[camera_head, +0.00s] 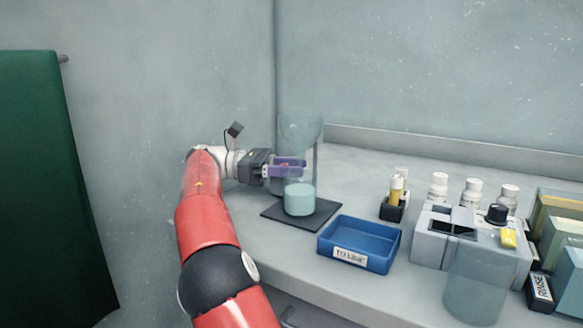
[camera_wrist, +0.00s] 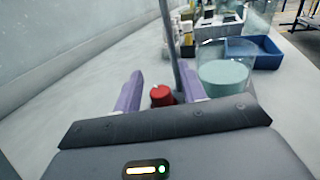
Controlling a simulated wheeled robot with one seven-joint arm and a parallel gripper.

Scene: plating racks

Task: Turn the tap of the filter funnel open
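The filter funnel (camera_head: 300,132) is a clear vessel standing upright above a beaker of teal liquid (camera_head: 299,199) on a dark mat (camera_head: 270,211). The beaker also shows in the wrist view (camera_wrist: 223,75). The funnel's tap, a red knob (camera_wrist: 161,96), shows between my fingers in the wrist view. My gripper (camera_head: 290,166) reaches in from the left at the funnel's lower part. Its purple fingers (camera_wrist: 160,80) are apart, one on each side of the red knob, with visible gaps. The knob is mostly hidden by the fingers in the head view.
A grey upright rod (camera_wrist: 170,40) stands just beyond the knob. A blue tray (camera_head: 358,244) lies right of the mat. Further right are white bottles (camera_head: 438,187), a grey device (camera_head: 432,245) and a clear beaker (camera_head: 474,285). A wall is close behind the funnel.

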